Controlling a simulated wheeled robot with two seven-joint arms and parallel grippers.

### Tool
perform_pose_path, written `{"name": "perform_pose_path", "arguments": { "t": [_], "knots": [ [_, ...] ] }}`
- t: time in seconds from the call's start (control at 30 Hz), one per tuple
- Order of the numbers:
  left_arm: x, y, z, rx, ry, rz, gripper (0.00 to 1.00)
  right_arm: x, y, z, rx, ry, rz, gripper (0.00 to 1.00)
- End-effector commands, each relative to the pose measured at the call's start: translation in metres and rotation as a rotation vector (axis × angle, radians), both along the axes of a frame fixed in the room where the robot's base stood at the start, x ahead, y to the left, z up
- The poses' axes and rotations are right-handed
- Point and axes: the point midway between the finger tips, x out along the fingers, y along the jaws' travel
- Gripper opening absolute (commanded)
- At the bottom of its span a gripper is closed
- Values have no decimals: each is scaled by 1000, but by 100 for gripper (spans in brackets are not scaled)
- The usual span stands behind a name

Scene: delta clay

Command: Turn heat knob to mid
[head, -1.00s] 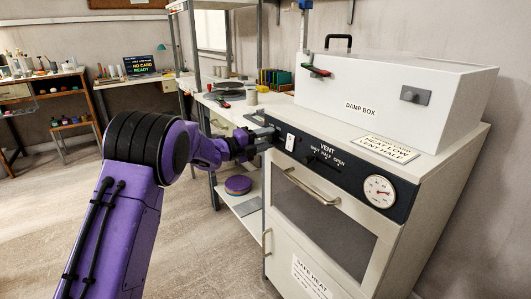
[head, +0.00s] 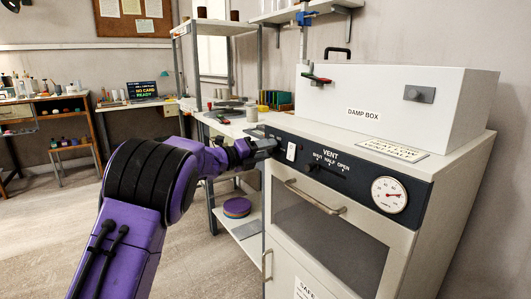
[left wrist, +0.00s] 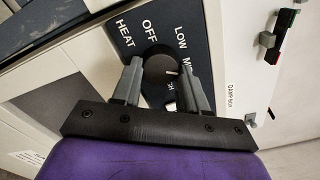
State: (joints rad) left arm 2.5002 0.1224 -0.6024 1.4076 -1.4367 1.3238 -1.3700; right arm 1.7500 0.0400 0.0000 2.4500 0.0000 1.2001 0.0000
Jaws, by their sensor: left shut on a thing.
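The heat knob (left wrist: 160,70) is a dark round knob on the oven's dark control panel (left wrist: 163,24). White words HEAT, OFF, LOW and MID stand around it in the left wrist view, with another label partly covered by a finger. My left gripper (left wrist: 161,67) is shut on the knob, one grey finger on each side. A small pale mark shows near the knob's right side; I cannot tell surely which setting it points to. In the head view my left gripper (head: 268,146) is at the panel's left end and hides the knob. My right gripper is not in view.
A white switch (head: 291,151), a vent slider (head: 311,167) and a round gauge (head: 389,195) sit farther right on the panel. The oven door handle (head: 313,197) juts out below. A white damp box (head: 385,110) stands on top. Floor is clear at left.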

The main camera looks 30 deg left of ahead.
Motion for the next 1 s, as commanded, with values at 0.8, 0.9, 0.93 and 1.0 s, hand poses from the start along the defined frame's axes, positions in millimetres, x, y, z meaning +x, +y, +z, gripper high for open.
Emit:
{"name": "perform_pose_path", "arguments": {
  "t": [0.8, 0.9, 0.93, 1.0],
  "knots": [
    [-39, 18, 2, -4, -4, 4, 67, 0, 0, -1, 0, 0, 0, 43],
    [-61, 27, 2, -3, -2, 4, 67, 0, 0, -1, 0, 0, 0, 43],
    [-68, 29, 2, -3, -5, 4, 67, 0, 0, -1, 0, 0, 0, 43],
    [-80, 34, 2, -3, -4, 4, 67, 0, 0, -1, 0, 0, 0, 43]
  ]
}}
